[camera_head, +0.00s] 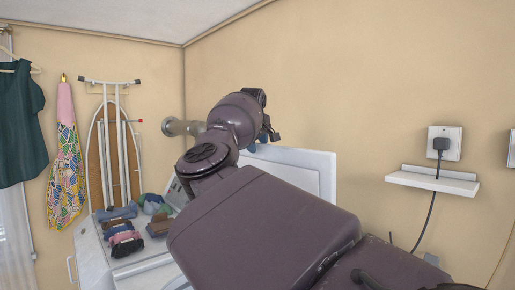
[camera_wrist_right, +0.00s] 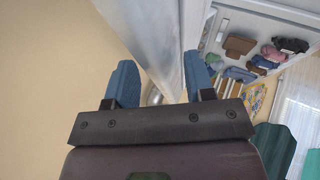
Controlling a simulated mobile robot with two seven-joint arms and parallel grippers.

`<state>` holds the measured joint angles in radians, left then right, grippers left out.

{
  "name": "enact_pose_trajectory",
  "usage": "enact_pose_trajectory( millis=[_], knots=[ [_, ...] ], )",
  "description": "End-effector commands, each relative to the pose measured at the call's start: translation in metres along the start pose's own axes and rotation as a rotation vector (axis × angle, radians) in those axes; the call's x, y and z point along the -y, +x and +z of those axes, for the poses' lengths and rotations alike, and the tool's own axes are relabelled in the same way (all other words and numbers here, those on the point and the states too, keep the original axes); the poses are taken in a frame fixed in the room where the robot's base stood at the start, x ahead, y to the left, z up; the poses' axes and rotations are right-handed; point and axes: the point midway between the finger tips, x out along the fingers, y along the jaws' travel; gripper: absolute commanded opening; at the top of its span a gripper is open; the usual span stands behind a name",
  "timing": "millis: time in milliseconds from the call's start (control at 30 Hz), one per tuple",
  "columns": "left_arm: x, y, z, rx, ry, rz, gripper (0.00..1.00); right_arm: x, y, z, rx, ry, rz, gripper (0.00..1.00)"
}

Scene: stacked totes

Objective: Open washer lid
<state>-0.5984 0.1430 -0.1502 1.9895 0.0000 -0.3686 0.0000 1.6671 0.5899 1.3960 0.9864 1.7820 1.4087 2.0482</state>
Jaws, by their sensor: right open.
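The washer lid (camera_head: 312,168) is a white panel standing raised in the head view, close to the back wall and partly behind my right arm. My right gripper (camera_head: 262,139) is at the lid's upper left part. In the right wrist view, the blue fingers of my right gripper (camera_wrist_right: 160,77) are spread apart. The pale panel that looks like the lid (camera_wrist_right: 170,45) runs up from between the fingers, close to the right one. I cannot tell if a finger touches it. The washer's body is mostly hidden behind my arm. My left gripper is not in view.
Folded clothes (camera_head: 124,240) lie on a white top at the left. An ironing board (camera_head: 110,160), a patterned cloth (camera_head: 66,175) and a dark green garment (camera_head: 18,120) hang on the left wall. A small white shelf (camera_head: 432,181) and a plugged socket (camera_head: 445,142) are at the right.

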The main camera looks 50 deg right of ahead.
Motion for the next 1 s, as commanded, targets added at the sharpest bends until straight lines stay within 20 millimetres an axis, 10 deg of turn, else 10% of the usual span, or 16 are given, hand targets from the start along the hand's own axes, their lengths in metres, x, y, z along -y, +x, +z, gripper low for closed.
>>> enact_pose_trajectory(
  millis=[500,1000],
  knots=[
    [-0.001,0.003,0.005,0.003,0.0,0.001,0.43,0.0,-0.082,0.001,-0.001,0.0,0.0,0.49],
    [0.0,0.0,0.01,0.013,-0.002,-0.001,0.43,0.0,-0.089,0.001,0.001,0.0,0.0,0.49]
  ],
)
